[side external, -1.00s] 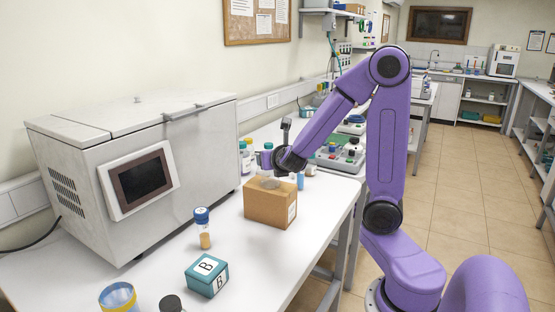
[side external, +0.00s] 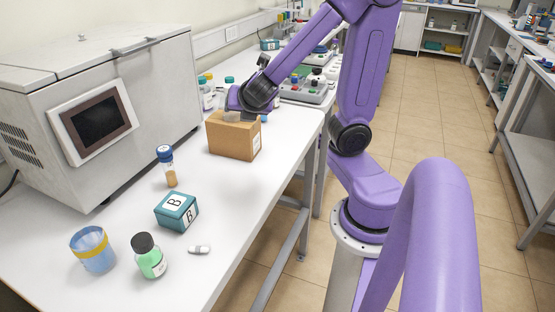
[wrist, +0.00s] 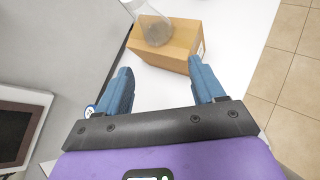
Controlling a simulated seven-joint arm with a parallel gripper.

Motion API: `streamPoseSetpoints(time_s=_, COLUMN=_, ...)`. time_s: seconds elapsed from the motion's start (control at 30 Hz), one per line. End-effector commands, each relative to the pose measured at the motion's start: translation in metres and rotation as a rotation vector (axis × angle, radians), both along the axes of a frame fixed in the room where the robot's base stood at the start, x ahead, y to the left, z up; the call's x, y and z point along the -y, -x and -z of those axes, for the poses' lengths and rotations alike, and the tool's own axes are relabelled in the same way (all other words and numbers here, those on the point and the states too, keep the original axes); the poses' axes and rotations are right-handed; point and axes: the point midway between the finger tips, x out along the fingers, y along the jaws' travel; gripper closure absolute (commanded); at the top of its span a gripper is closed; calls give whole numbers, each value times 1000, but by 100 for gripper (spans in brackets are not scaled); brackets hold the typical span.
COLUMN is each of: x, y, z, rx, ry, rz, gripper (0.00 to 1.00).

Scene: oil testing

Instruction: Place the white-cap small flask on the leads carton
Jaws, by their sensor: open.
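The leads carton (side external: 233,141) is a brown box on the white bench, and its top also shows in the wrist view (wrist: 176,50). A clear small flask (wrist: 153,28) with a greyish bottom rests on the carton's top in the wrist view, near its far left side. The flask's upper end is cut off by the frame edge, so I cannot see its cap. In the side view my arm's end covers most of it. My gripper (wrist: 160,70) is open, with nothing between its blue fingers. The fingers are apart from the flask, over the carton's near edge.
A grey machine (side external: 105,100) stands left of the carton. Toward the front are a blue-capped vial (side external: 168,167), a teal box (side external: 177,211), a blue beaker (side external: 93,250) and a dark-capped green bottle (side external: 149,257). Bottles stand behind the carton. The bench's right edge is close.

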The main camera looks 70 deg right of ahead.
Motion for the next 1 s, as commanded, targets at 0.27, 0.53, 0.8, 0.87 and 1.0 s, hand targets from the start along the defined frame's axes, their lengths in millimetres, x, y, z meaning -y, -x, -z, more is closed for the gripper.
streamPoseSetpoints(time_s=0.27, x=-76, y=70, z=39, rx=-44, ry=-524, rz=318, gripper=32)
streamPoseSetpoints(time_s=0.53, x=-147, y=151, z=52, rx=-199, ry=-879, rz=676, gripper=32)
streamPoseSetpoints(time_s=0.8, x=-173, y=187, z=49, rx=-287, ry=-979, rz=851, gripper=32)
streamPoseSetpoints(time_s=0.87, x=-174, y=188, z=49, rx=-290, ry=-982, rz=858, gripper=32)
streamPoseSetpoints(time_s=1.0, x=-174, y=188, z=49, rx=-289, ry=-981, rz=858, gripper=32)
